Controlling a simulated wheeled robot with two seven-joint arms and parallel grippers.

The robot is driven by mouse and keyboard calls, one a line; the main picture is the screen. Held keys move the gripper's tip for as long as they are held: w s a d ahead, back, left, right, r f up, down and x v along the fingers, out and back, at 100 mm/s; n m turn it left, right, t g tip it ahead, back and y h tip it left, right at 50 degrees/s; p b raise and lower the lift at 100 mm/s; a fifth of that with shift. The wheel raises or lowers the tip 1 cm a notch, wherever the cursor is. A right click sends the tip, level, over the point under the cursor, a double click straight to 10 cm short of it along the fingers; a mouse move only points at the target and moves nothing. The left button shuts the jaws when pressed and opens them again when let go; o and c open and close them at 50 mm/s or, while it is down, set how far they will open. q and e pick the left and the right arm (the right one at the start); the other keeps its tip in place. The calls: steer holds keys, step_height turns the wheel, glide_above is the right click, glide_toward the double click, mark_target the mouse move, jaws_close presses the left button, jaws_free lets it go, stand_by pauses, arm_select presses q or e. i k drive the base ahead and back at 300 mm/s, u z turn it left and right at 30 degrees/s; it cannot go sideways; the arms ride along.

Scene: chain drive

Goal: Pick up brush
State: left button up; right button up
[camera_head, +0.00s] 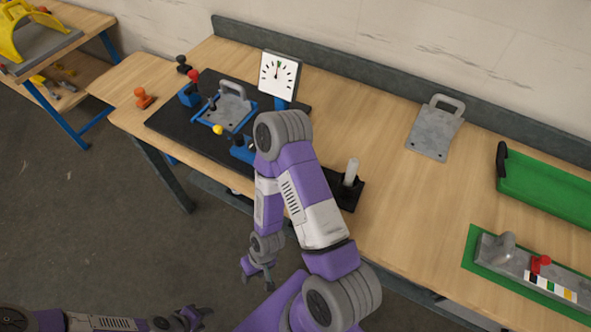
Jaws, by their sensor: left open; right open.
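I cannot make out a brush for certain. A white upright cylinder (351,172) stands on a black base (352,195) at the table's front edge, just right of my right arm; whether it is the brush I cannot tell. My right gripper (258,281) is open and empty, pointing down in front of the table, below and left of that cylinder. My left gripper (203,318) is open and empty, low at the bottom of the picture over the floor, far from the tabletop.
A black board (165,122) carries a blue-framed fixture (202,118) and a white dial (279,76). A grey plate with a handle (434,135) lies to its right. A green tray (545,188) and a green mat (468,256) are at far right. The table between is clear.

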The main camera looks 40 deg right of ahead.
mark_target(353, 164)
steer(key=u, duration=0.5)
steer(key=k, duration=0.55)
steer(key=z, duration=1.25)
